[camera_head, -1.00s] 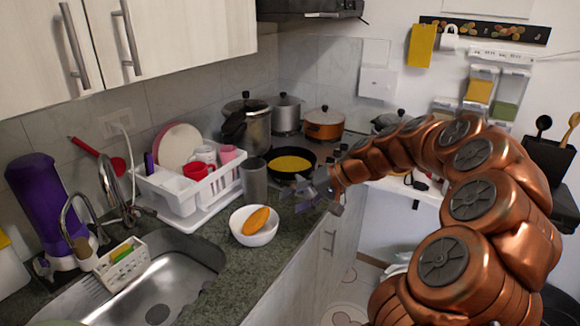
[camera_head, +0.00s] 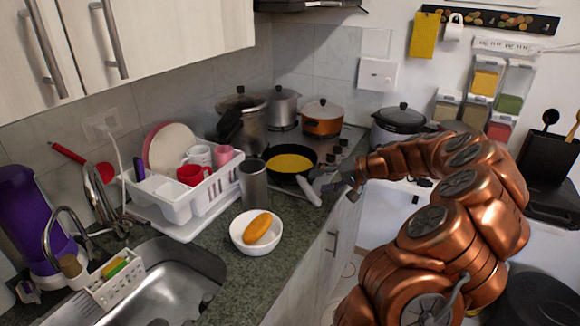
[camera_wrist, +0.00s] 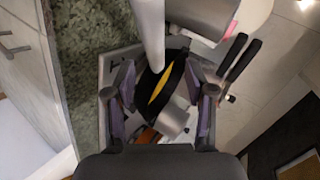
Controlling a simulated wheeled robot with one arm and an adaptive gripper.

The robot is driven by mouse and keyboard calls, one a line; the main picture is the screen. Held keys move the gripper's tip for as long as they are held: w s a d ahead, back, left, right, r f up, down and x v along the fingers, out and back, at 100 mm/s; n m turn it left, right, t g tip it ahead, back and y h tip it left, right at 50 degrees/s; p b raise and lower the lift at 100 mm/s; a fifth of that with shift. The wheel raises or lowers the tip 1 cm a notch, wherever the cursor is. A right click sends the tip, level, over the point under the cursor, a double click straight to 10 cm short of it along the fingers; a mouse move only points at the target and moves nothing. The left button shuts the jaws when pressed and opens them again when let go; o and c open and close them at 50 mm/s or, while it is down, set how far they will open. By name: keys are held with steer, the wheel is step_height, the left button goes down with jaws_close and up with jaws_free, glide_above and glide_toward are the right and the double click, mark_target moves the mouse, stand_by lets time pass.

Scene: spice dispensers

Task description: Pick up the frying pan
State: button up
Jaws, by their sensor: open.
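The frying pan is black with a yellow inside (camera_head: 290,163) and a pale handle (camera_head: 309,190). It sits on the stove, handle pointing toward the counter's front edge. My gripper (camera_head: 333,187) is just right of the handle and looks apart from it. In the wrist view, the open fingers of my gripper (camera_wrist: 162,92) spread left and right, with the pan (camera_wrist: 163,88) showing beyond them. The pale handle (camera_wrist: 151,35) runs up out of the top of that view. Nothing is held between the fingers.
A grey cup (camera_head: 253,184) and a white bowl (camera_head: 255,232) with an orange-yellow item stand left of the handle. An orange pot (camera_head: 321,120) and other pots stand behind the pan. A white dish rack (camera_head: 180,204) is further left. Open floor lies right of the counter.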

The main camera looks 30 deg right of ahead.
mark_target(306, 186)
steer(key=shift+f+p+x, duration=0.25)
steer(key=shift+p+x, duration=1.1)
steer(key=shift+x, duration=1.8)
steer(key=shift+d, duration=0.15)
jaws_close()
